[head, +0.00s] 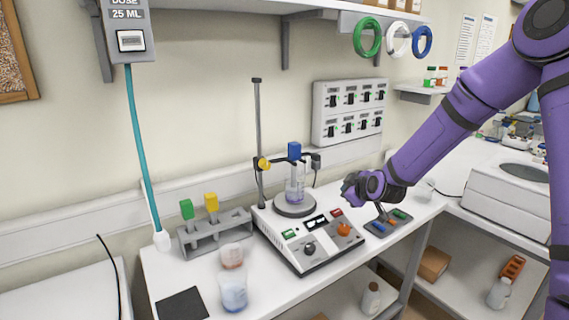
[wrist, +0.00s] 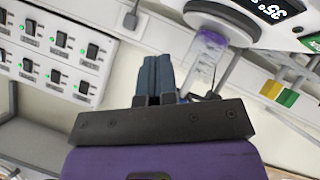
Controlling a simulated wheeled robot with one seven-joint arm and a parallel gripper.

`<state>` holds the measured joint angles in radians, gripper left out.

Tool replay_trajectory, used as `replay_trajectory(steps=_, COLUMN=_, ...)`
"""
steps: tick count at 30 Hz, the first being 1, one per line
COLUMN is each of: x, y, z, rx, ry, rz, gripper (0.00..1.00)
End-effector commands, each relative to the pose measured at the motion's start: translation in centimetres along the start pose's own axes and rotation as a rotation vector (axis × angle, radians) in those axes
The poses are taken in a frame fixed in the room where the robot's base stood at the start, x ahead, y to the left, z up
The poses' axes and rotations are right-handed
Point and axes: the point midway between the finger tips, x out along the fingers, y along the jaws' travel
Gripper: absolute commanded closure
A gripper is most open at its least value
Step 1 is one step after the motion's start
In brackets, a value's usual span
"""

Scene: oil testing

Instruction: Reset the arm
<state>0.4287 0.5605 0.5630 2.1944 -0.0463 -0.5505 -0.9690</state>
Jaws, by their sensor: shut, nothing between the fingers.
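My purple arm reaches in from the right in the head view. My gripper (head: 350,190) is above the bench, to the right of the hotplate stirrer (head: 312,240). In the wrist view the gripper's dark fingers (wrist: 157,75) are together, with nothing between them. A clear glass vessel (head: 295,188) with purple contents and a blue top is at the stirrer's round plate, next to a stand with a clamp. The vessel also shows in the wrist view (wrist: 205,60), beyond the fingers.
A grey rack (head: 215,235) with green and yellow stoppered items stands left of the stirrer. Two cups, one reddish (head: 231,256) and one bluish (head: 233,290), stand in front. A switch panel (head: 348,112) is on the wall. A small pad (head: 388,223) lies below my gripper. A white machine (head: 510,190) is at right.

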Motion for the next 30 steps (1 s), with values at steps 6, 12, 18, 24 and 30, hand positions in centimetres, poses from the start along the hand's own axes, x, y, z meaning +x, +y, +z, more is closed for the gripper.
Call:
replay_trajectory(steps=6, x=-5.5, y=0.7, z=-2.2, rx=0.024, ry=-0.105, rz=-0.047, gripper=1.0)
replay_trajectory(steps=12, x=-11.1, y=1.1, z=-3.4, rx=0.081, ry=-0.21, rz=-0.064, gripper=1.0)
replay_trajectory(steps=18, x=-17.2, y=1.3, z=-4.4, rx=0.164, ry=-0.308, rz=-0.058, gripper=1.0)
replay_trajectory(steps=24, x=-23.7, y=1.0, z=-5.0, rx=0.273, ry=-0.395, rz=-0.039, gripper=1.0)
replay_trajectory(steps=30, x=-30.4, y=0.0, z=-4.9, rx=0.403, ry=-0.47, rz=-0.017, gripper=1.0)
